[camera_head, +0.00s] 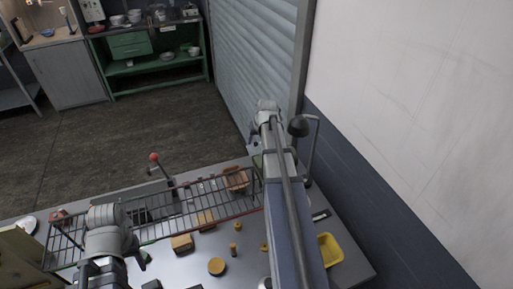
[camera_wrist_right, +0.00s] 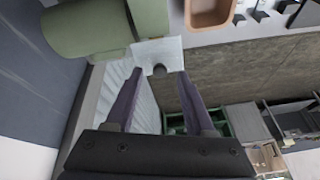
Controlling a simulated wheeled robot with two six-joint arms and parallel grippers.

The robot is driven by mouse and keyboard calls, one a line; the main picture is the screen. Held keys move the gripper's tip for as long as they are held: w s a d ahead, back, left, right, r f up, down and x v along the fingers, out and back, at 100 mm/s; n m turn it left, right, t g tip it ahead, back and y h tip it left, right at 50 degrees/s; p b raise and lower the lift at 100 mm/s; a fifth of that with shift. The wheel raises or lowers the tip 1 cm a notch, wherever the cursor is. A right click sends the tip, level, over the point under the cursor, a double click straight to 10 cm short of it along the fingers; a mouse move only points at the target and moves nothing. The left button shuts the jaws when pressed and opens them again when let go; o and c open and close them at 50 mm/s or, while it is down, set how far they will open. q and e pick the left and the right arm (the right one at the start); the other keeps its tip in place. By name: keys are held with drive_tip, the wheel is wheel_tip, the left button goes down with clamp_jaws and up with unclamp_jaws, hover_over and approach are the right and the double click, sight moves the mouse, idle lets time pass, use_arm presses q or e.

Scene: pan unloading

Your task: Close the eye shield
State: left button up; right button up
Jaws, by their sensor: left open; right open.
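The eye shield (camera_wrist_right: 152,52), a pale flat plate with a dark round knob (camera_wrist_right: 159,71) at its edge, is in the right wrist view beside a rounded green machine body (camera_wrist_right: 95,28). My right gripper (camera_wrist_right: 160,84) is open, its two purple fingers apart on either side of the knob, with nothing visibly gripped. I cannot tell whether a finger touches the plate. In the head view my right arm reaches toward the shutter and hides most of the machine. My left gripper (camera_head: 101,268) is low at the left; its fingertips are not clear.
A wire rack (camera_head: 70,240) runs along the metal table (camera_head: 205,262). A yellow tray (camera_head: 330,250) lies near its right edge, and a red-knobbed lever (camera_head: 155,158) stands at the back. A black ball handle (camera_head: 298,126) is close to my right arm. A wall borders the right side.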

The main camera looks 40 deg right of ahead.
drive_tip(key=shift+w+d+f, duration=0.1)
drive_tip(key=shift+w+f, duration=0.15)
drive_tip(key=shift+f, duration=0.35)
clamp_jaws()
